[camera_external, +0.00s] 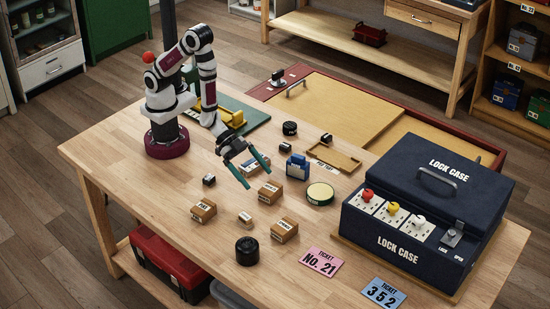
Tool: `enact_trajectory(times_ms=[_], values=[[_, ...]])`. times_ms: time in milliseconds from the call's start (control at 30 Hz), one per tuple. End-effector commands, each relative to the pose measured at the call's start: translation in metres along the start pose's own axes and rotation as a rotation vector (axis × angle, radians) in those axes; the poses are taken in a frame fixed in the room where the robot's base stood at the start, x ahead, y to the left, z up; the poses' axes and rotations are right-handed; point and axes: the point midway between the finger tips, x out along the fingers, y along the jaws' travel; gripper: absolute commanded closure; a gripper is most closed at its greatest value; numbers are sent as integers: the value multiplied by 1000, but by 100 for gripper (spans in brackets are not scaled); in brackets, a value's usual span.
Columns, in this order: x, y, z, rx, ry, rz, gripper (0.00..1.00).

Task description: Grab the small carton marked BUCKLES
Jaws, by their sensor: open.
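Several small brown cartons stand on the wooden table: one at the left (203,210), a smaller one in the middle (245,218), one nearer my gripper (270,192), and one at the front (284,230). Their labels are too small to read surely, so I cannot tell which is marked BUCKLES. My gripper (257,176) has two teal fingers spread apart. It is open and empty, appearing just above and left of the nearer carton, and touches no carton that I can see.
A dark blue lock case (405,262) fills the table's right side. A black round knob-like object (247,251), a round green-rimmed tin (320,193), a blue item (297,166) and pink (321,262) and blue (384,293) tickets lie around. The table's left front is clear.

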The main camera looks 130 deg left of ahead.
Motion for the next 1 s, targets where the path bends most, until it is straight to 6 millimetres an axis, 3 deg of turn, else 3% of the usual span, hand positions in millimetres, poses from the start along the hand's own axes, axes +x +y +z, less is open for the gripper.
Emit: enact_trajectory(times_ms=[33,233,367,700,933,1000], values=[[7,-3,12,-45,46,-21,0],[12,-17,26,-154,177,-93,0],[23,-21,24,-165,192,-102,0],[81,-28,13,-165,190,-104,0],[84,-29,12,-166,189,-104,0],[84,-28,12,-166,189,-104,13]])
